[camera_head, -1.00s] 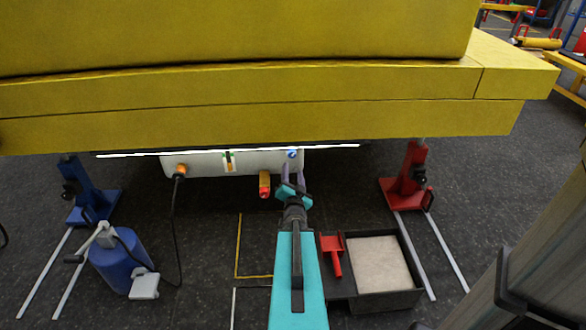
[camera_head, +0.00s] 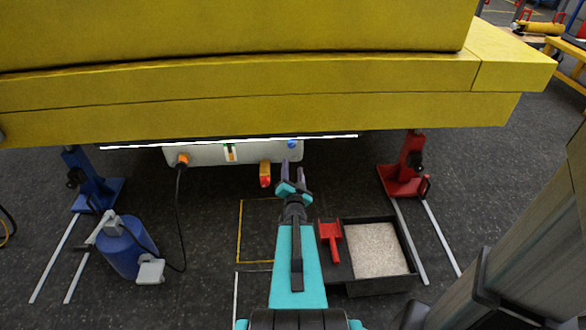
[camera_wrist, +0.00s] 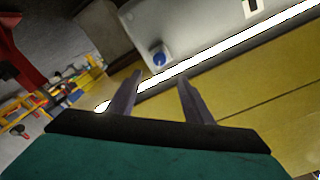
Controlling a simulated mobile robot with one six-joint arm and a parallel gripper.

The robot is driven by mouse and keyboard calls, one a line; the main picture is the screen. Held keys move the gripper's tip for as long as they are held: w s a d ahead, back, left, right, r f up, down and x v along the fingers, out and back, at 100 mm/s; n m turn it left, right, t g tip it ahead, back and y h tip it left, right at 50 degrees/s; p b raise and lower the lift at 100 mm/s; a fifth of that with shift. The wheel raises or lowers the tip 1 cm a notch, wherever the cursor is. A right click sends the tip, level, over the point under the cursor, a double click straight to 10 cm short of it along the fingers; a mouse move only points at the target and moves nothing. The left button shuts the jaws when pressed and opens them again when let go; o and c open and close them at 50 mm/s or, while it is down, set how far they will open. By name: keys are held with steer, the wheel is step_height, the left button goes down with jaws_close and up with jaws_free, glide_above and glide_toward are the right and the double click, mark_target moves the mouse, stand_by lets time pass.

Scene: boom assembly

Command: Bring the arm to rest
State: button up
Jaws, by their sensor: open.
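My gripper (camera_head: 292,175) is open and empty, just in front of the right end of the white box (camera_head: 205,153) under the yellow boom (camera_head: 250,105). In the wrist view my two fingers (camera_wrist: 155,95) stand apart with nothing between them. Beyond them are the white box (camera_wrist: 190,25) with its blue knob (camera_wrist: 159,59), a bright light strip (camera_wrist: 215,55) and the yellow boom (camera_wrist: 270,90). I cannot tell how close the fingertips are to the box.
A blue stand (camera_head: 84,185) and a red stand (camera_head: 404,170) are under the boom. A blue cylinder (camera_head: 122,250) with a cable is at left. A red-and-yellow piece (camera_head: 265,174) hangs left of my gripper.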

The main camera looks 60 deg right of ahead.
stand_by(0.4)
steer(key=w+a+r+n+t+y+p, duration=0.2)
steer(key=w+a+n+t+y+p, duration=0.4)
steer(key=w+a, duration=1.25)
steer(key=w+a+f+n+g+y+p, duration=0.2)
steer(key=a+f+y+p, duration=0.15)
steer(key=a, duration=0.75)
steer(key=w+a+f+n+g+y+p, duration=0.1)
steer(key=a+f+g+y+p, duration=0.3)
steer(key=a, duration=0.8)
steer(key=s+a+f+n+g+y+p, duration=0.1)
steer(key=s+a+f+n+g, duration=0.2)
steer(key=s+a+f, duration=0.3)
steer(key=s+a+f+n+g+p, duration=0.1)
steer(key=s+a+f+n+g, duration=0.2)
steer(key=s+a, duration=0.4)
steer(key=s+a+n+g, duration=0.3)
steer(key=s+g, duration=0.6)
steer(key=s, duration=1)
steer(key=shift+s+r+n+p, duration=0.25)
steer(key=shift+n+p, duration=0.05)
steer(key=shift+n, duration=0.2)
